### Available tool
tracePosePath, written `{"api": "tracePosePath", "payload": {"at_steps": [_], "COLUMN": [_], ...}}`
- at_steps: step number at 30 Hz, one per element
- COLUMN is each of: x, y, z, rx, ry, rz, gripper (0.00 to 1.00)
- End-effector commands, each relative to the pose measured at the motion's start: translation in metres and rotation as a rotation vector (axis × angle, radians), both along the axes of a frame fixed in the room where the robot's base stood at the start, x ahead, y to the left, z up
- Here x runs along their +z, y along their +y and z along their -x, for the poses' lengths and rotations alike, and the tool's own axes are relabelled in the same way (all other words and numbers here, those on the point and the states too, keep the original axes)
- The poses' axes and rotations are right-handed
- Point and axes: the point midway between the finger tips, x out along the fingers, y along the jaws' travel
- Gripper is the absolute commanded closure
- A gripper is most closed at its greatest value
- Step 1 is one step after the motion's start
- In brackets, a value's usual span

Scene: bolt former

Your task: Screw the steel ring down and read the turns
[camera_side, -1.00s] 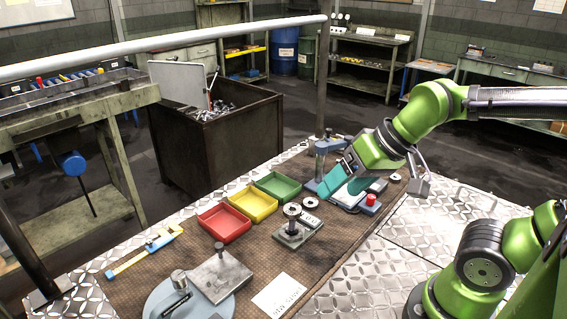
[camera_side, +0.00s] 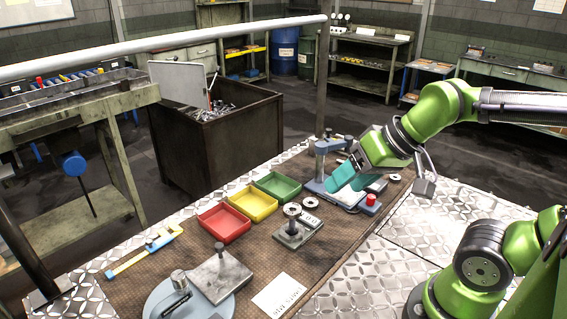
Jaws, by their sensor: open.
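A small grey steel base (camera_side: 297,237) with an upright post stands on the brown mat. A round steel ring-like piece (camera_side: 292,210) sits at the top of the post; I cannot tell how far down it sits. Another small ring (camera_side: 310,203) lies just right of the post, beside a small counter-like block (camera_side: 311,220). My gripper (camera_side: 356,182), with teal fingers, is open above the blue-based device, to the right of the post and apart from it. The device is partly hidden behind the fingers, and nothing shows held.
Red (camera_side: 224,223), yellow (camera_side: 252,204) and green (camera_side: 278,186) trays stand left of the post. A blue stand (camera_side: 322,165) and a red button (camera_side: 371,199) are close to my gripper. A steel plate block (camera_side: 220,276), yellow caliper-like tool (camera_side: 145,251) and paper card (camera_side: 279,295) lie nearer.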

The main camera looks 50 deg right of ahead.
Motion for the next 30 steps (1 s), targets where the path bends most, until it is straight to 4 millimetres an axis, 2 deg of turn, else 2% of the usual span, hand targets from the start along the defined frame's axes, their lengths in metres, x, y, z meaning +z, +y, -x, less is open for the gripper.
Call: {"api": "tracePosePath", "payload": {"at_steps": [5,8,18,22,25,30], "x": [-0.021,-0.036,-0.1,-0.113,-0.107,-0.115], "y": [-0.001,-0.003,-0.015,-0.02,-0.023,-0.024], "z": [-0.027,-0.05,-0.127,-0.145,-0.155,-0.152], "rx": [0.021,0.058,0.245,0.308,0.347,0.37], "ry": [0.144,0.24,0.509,0.554,0.546,0.555], "rz": [0.023,0.06,0.208,0.252,0.283,0.289], "gripper": [0.39,0.39,0.39,0.39,0.39,0.39]}}
